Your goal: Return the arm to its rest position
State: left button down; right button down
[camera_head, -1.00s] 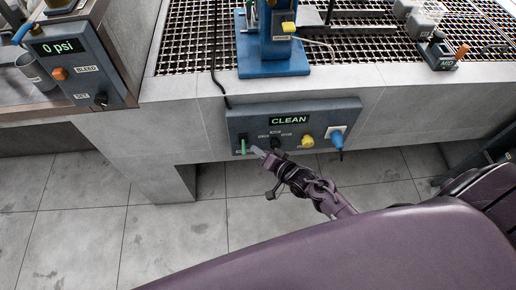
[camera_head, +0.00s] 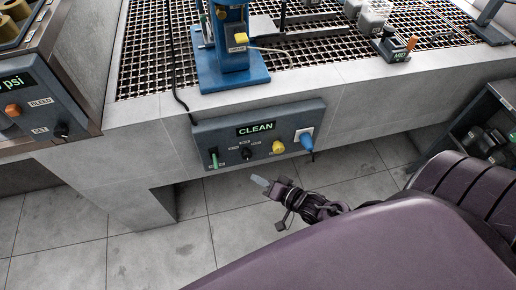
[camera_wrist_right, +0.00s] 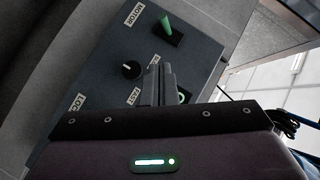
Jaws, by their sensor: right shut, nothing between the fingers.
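My right gripper (camera_head: 262,184) shows in the head view, in front of and below the blue-grey control panel (camera_head: 225,137), apart from it. Its grey fingers are together with nothing between them. In the right wrist view the closed fingers (camera_wrist_right: 157,82) point toward the panel, which also shows there (camera_wrist_right: 100,75). The panel has a display reading CLEAN (camera_head: 255,128), a green toggle (camera_head: 214,159), a black knob (camera_head: 246,153), a yellow button (camera_head: 277,147) and a blue plug (camera_head: 306,140). The green toggle shows again in the wrist view (camera_wrist_right: 166,25). My left gripper is not in view.
Above the panel, a blue stand (camera_head: 232,72) sits on a bench with a metal grating (camera_head: 150,50). A pressure box (camera_head: 32,105) is at the left. A dark shelf (camera_head: 480,125) with items stands at the right. Open tiled floor (camera_head: 160,250) lies below the bench.

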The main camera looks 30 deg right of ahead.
jog(key=shift+d, duration=0.1)
jog(key=s+f+n+g+h, duration=0.1)
jog(key=s+f+g, duration=0.1)
jog(key=s+f, duration=0.35)
jog(key=s+d+f+n+g+h, duration=0.1)
jog(key=s+f+g, duration=0.1)
jog(key=f, duration=0.7)
jog(key=s+f+n+g+h, duration=0.1)
jog(key=s+f+n+g, duration=0.15)
jog(key=f, duration=0.45)
jog(key=s+f+n+g+h, duration=0.1)
jog(key=s+f, duration=0.4)
jog(key=s, duration=0.5)
jog(key=s+f+n+g+h, duration=0.1)
jog(key=s+f+n+g, duration=0.3)
jog(key=s, duration=0.6)
notch_tip(320, 180, down, 2)
jog(key=shift+f+g+h, duration=0.25)
jog(key=shift+g+h, duration=0.05)
jog(key=shift+g, duration=0.45)
jog(key=shift+d, duration=0.1)
